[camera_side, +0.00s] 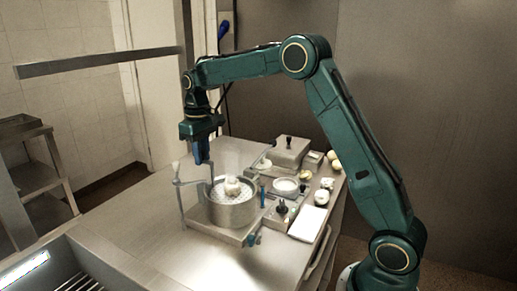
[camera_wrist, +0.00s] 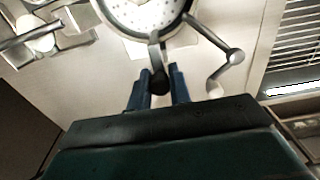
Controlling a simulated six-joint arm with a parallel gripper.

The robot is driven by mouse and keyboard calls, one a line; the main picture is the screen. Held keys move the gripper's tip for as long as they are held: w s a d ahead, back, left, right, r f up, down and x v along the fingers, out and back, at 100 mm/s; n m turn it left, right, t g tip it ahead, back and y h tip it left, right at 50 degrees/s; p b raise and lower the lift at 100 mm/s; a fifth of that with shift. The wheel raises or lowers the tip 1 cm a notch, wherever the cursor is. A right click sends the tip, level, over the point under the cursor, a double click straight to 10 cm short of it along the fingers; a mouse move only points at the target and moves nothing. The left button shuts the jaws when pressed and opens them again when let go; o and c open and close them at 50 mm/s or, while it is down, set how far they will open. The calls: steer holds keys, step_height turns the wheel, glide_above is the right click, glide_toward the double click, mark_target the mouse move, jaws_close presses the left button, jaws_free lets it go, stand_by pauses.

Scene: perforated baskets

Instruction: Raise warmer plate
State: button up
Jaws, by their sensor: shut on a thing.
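The pale perforated warmer plate (camera_side: 219,190) sits at the top of a round metal pot (camera_side: 232,215), with a white lumpy item (camera_side: 232,186) on it. The plate (camera_wrist: 122,14) also shows at the top of the wrist view. A short bar (camera_wrist: 154,52) runs from the plate's side to a dark knob (camera_wrist: 159,84). My gripper (camera_wrist: 159,72) has its blue fingers on either side of this knob and is shut on it. In the side view my gripper (camera_side: 200,160) points down at the pot's left; the knob is hidden there.
A metal crank arm (camera_side: 178,185) stands left of the pot, and a bent metal rod (camera_wrist: 222,68) lies close to my fingers' right. A lidded box (camera_side: 287,152), a small dish (camera_side: 285,187) and a white tray (camera_side: 308,223) stand at right. The counter's left side is clear.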

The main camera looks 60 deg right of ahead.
steer(key=o, duration=0.8)
steer(key=shift+c, duration=0.2)
steer(key=shift+r, duration=0.15)
steer(key=shift+r, duration=3.35)
